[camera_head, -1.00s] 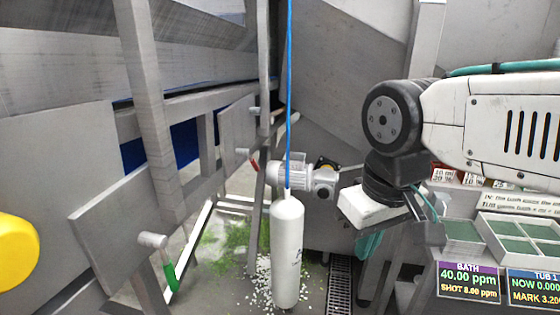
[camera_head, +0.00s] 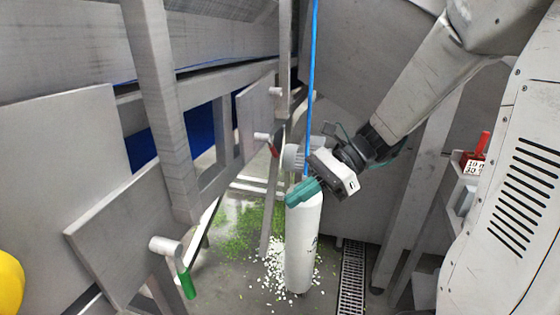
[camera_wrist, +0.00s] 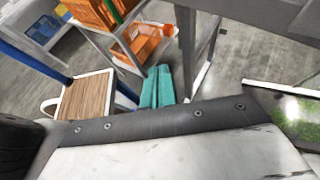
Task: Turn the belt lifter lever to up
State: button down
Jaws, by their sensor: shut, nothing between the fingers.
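Two levers stick out from grey plates on the left-hand frame in the head view. The nearer lever has a green handle (camera_head: 186,276) hanging down from a pale round pivot. The farther lever has a red handle (camera_head: 273,148) slanting down to the right from its pivot. I see no label telling which is the belt lifter lever. My gripper (camera_head: 302,191), with teal fingers, is shut and empty. In the picture it overlaps the top of the white cylinder, right of both levers and apart from them. Its fingers (camera_wrist: 157,88) also show in the wrist view, with no lever near them.
A white cylinder (camera_head: 303,245) hangs below a blue line (camera_head: 312,80). White bits and green scraps lie on the floor beside a drain grate (camera_head: 352,275). A yellow rounded thing (camera_head: 10,283) is at the left edge. The wrist view shows orange crates (camera_wrist: 97,14) on a rack.

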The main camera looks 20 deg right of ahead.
jog(key=w+d+f+m+t+y, duration=0.1)
jog(key=w+d+f+m+t, duration=0.5)
jog(key=m, duration=0.3)
jog(key=w+d+f+m+t+y, duration=0.1)
jog(key=w+d+f+m+t, duration=0.3)
jog(key=w+d+m+t, duration=0.35)
jog(key=w+a+r+m+g, duration=0.1)
jog(key=w+a+r, duration=0.2)
jog(key=w+a, duration=0.5)
jog(key=shift+w, duration=0.85)
